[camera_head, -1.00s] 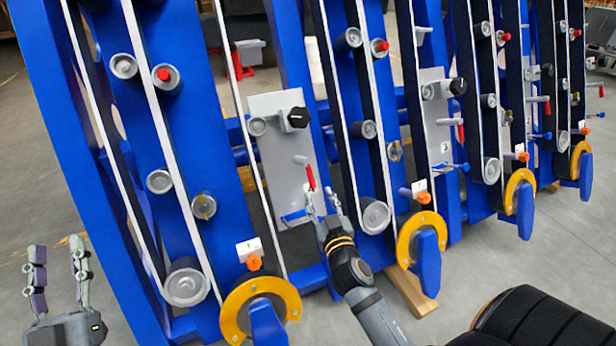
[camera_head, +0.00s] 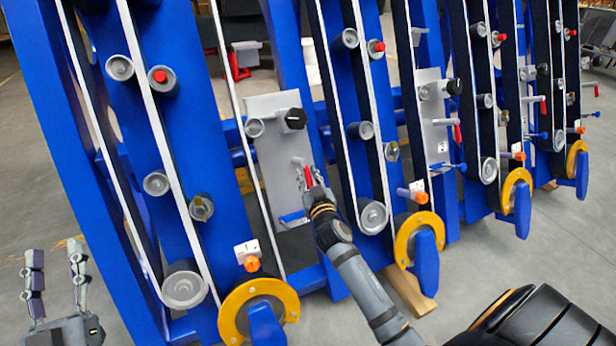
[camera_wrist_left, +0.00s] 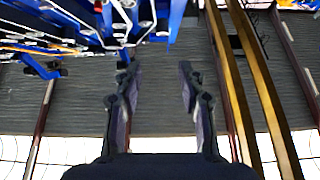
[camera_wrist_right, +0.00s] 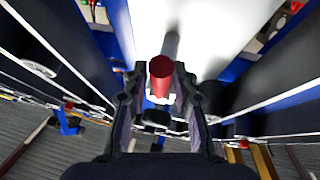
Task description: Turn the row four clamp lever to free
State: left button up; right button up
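A clamp lever with a red grip (camera_head: 308,176) sticks out from a grey panel (camera_head: 268,160) on the blue frame. My right gripper (camera_head: 306,180) is at this lever. In the right wrist view the red grip (camera_wrist_right: 160,76) points at the camera between the two fingers of my right gripper (camera_wrist_right: 158,85). The fingers look apart, with narrow gaps beside the grip; contact cannot be made out. My left gripper (camera_head: 54,270) is open and empty at the lower left, away from the frame. It also shows open in the left wrist view (camera_wrist_left: 158,85). Row numbers are not readable.
A black knob (camera_head: 293,118) sits above the lever and a blue handle (camera_head: 293,217) below it on the same panel. Yellow rings with blue handles (camera_head: 420,240) stick out low. Similar panels with red levers (camera_head: 457,131) stand further right. Open floor lies at the left.

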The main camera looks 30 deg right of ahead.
grip_shut()
